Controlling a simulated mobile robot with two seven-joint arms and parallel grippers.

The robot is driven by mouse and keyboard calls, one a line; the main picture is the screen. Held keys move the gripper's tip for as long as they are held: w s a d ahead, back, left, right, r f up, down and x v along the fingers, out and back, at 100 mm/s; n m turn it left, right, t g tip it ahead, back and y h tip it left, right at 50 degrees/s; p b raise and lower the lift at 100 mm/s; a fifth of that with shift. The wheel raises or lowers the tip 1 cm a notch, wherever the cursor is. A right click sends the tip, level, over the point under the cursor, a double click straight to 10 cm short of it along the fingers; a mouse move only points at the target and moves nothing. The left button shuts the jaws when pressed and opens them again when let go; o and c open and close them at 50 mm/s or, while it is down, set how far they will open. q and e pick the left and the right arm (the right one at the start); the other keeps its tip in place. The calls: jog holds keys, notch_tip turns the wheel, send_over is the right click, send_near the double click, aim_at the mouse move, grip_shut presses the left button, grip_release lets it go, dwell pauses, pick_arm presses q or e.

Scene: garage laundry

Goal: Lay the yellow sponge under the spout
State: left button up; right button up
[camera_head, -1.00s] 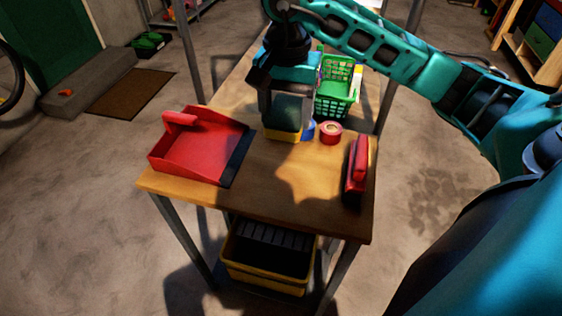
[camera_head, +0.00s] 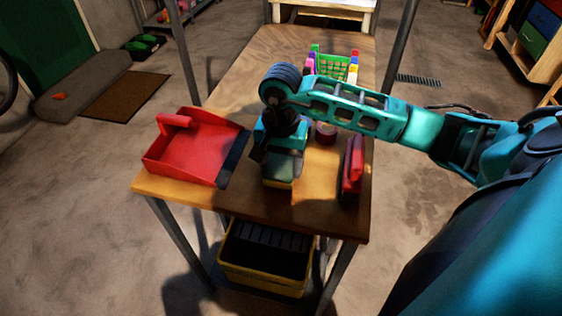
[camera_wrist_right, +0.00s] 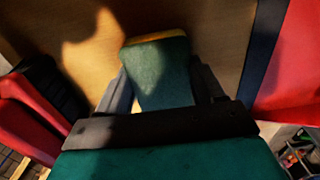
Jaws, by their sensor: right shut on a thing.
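The yellow sponge (camera_head: 278,184) has a dark green top face and a yellow lower layer. My right gripper (camera_head: 279,168) is shut on it, above the near middle of the wooden table (camera_head: 255,203). In the right wrist view the sponge (camera_wrist_right: 160,76) sits between the two fingers of my right gripper (camera_wrist_right: 163,95), green face toward the camera and yellow along its far edge. I cannot tell whether it touches the table. No spout shows in either view. My left gripper is not in view.
A red dustpan (camera_head: 183,152) lies left of the gripper, and a red object (camera_head: 352,166) stands at the right table edge. A yellow bin (camera_head: 262,279) sits below.

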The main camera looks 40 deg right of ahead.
jog(key=shift+f, duration=0.2)
jog(key=o, duration=1)
jog(key=shift+r, duration=0.1)
